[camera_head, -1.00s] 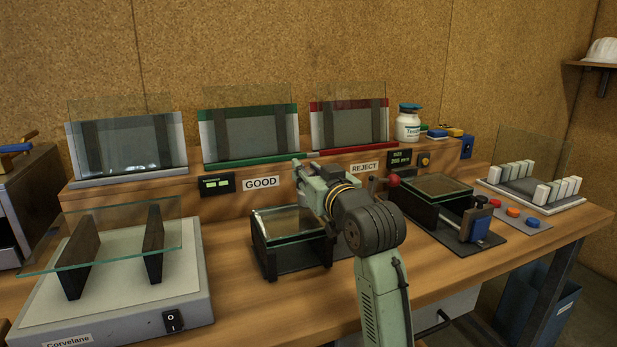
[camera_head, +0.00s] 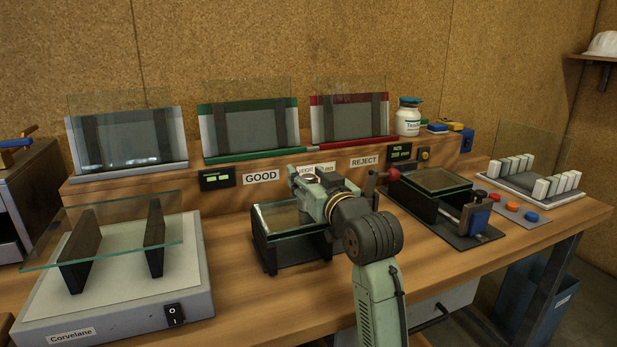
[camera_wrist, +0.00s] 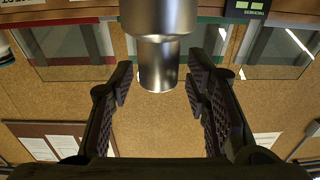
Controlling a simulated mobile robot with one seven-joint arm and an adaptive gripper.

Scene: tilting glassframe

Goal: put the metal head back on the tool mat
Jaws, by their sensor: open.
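A shiny metal head (camera_wrist: 158,50), a stepped cylinder, is in the upper middle of the wrist view, between my gripper's fingers. It shows small and partly hidden in the head view (camera_head: 312,177). My gripper (camera_wrist: 162,88) is open, with a visible gap between each dark ribbed finger and the head. In the head view my gripper (camera_head: 308,186) is above the back right of a black stand with a glass top. What supports the head is hidden. I cannot tell which surface is the tool mat.
The black glass-topped stand (camera_head: 264,235) is left of my arm. A light box (camera_head: 120,312) carries a glass pane at the left. A black clamp fixture (camera_head: 425,205) stands at the right. The raised ledge behind holds green (camera_head: 300,152) and red-edged frames.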

